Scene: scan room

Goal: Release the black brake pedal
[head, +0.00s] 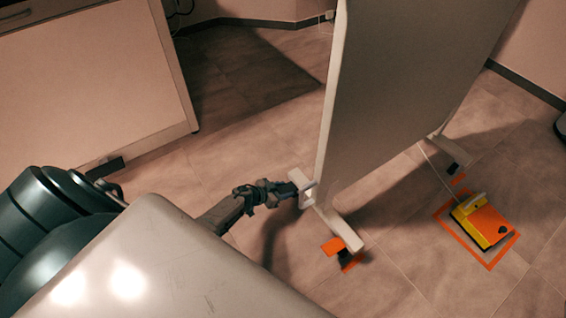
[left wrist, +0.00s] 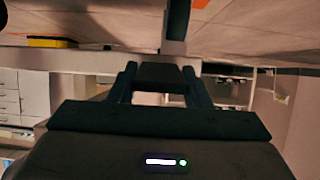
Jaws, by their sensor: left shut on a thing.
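A tall grey screen panel (head: 400,100) stands on white feet, its near foot (head: 340,230) reaching toward me. An orange tab (head: 333,246) and a small black part (head: 345,257) sit at the end of that foot; I cannot tell whether the black part is the brake pedal or a caster. My left gripper (head: 303,189) is shut at the panel's lower near edge, on what looks like a small grey handle. The left wrist view shows its two dark fingers (left wrist: 158,82) by a pale bar (left wrist: 80,56). My right gripper is not in view.
A yellow and orange foot box (head: 487,222) stands inside an orange floor outline at the right. A second black caster (head: 452,168) is under the far foot. The floor between is clear.

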